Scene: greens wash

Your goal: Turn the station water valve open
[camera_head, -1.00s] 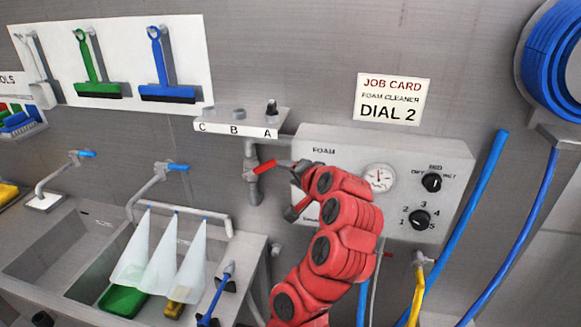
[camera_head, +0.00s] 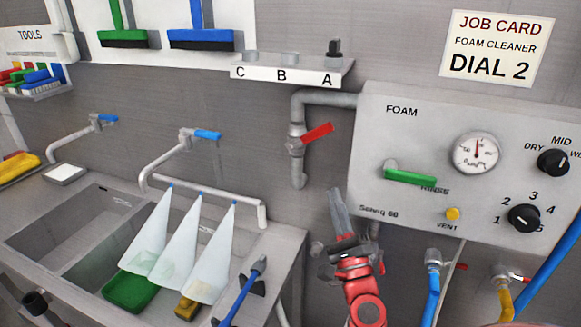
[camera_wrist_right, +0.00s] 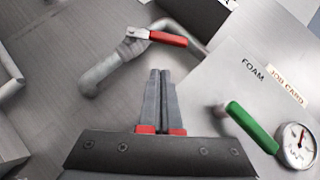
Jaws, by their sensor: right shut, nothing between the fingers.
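The water valve has a red lever (camera_head: 318,132) on a grey vertical pipe (camera_head: 297,165) left of the foam panel. The lever points right and slightly up from the pipe. It also shows in the right wrist view as a red handle (camera_wrist_right: 168,39) beyond my fingertips. My right gripper (camera_head: 337,192) is shut and empty, below and to the right of the lever and apart from it. Its closed fingers (camera_wrist_right: 160,72) point toward the pipe and panel area in the wrist view.
The foam panel (camera_head: 400,130) has a green lever (camera_head: 410,177), a gauge (camera_head: 475,153), dials and a yellow vent button (camera_head: 453,214). A shelf marked C, B, A (camera_head: 290,73) juts out above the valve. Sinks (camera_head: 70,232) with taps lie to the left.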

